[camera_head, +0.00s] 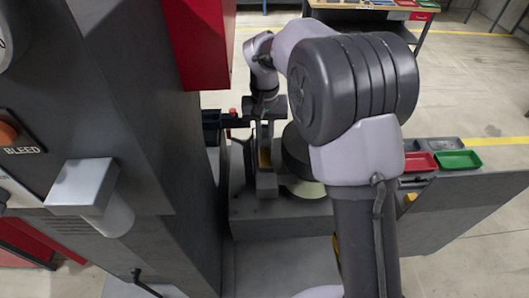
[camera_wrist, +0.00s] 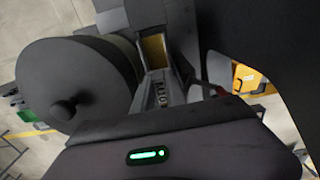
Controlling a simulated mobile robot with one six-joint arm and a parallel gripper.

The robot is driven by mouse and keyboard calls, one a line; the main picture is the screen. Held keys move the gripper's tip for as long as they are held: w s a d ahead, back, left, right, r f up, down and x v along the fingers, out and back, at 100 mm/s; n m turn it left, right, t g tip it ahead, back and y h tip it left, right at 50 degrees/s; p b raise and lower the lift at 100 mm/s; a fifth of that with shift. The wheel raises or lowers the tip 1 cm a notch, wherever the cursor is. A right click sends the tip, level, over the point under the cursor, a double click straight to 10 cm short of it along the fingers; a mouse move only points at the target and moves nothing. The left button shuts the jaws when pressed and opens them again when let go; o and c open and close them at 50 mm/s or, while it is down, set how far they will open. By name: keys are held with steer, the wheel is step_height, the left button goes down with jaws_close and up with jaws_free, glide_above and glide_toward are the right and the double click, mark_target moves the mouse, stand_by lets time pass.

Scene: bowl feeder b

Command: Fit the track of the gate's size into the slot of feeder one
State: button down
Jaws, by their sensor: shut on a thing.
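My gripper (camera_head: 263,112) is above the feeder, left of my forearm. It is shut on a grey track (camera_wrist: 168,92), which carries dark marks I cannot read surely. In the wrist view the track lies in line with a dark-walled channel with a yellow-brown floor (camera_wrist: 154,50). This channel (camera_head: 265,158) also shows below my gripper in the head view. I cannot tell whether the track touches the slot or sits in it. The feeder's dark round bowl (camera_wrist: 75,85) is beside the track, with a knob at its middle. My arm hides much of the bowl in the head view.
A tall dark cabinet (camera_head: 110,110) and a red box (camera_head: 200,40) stand close on the left. A red tray (camera_head: 420,162) and a green tray (camera_head: 457,160) sit at the right of the bench. Another table (camera_head: 375,8) stands behind.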

mark_target(265, 144)
steer(key=f, duration=0.3)
steer(key=shift+s+f, duration=0.1)
steer(key=shift+s, duration=0.2)
steer(key=shift+f, duration=0.35)
steer(key=shift+w+f, duration=0.1)
steer(key=shift+w, duration=0.1)
steer(key=shift+s+f, duration=0.1)
steer(key=shift+f, duration=0.05)
steer(key=c, duration=1.4)
jaws_free()
steer(key=shift+o, duration=0.2)
step_height(265, 144, up, 13)
steer(key=shift+s+d+f, duration=0.1)
steer(key=shift+s, duration=0.05)
steer(key=s+d+r+m+t+y, duration=0.1)
steer(key=s+d+r+t, duration=0.15)
steer(key=s+r, duration=0.45)
steer(key=s+d+r+m+t+y, duration=0.15)
steer(key=s+d, duration=0.25)
steer(key=s, duration=0.7)
steer(key=s+f+m+t, duration=0.1)
steer(key=s+f+m, duration=0.1)
steer(key=s, duration=0.8)
steer(key=shift+d+f+t, duration=0.3)
steer(key=shift+f+t, duration=0.1)
steer(key=shift+f, duration=0.25)
steer(key=shift+s+h, duration=0.1)
steer(key=shift+h, duration=0.15)
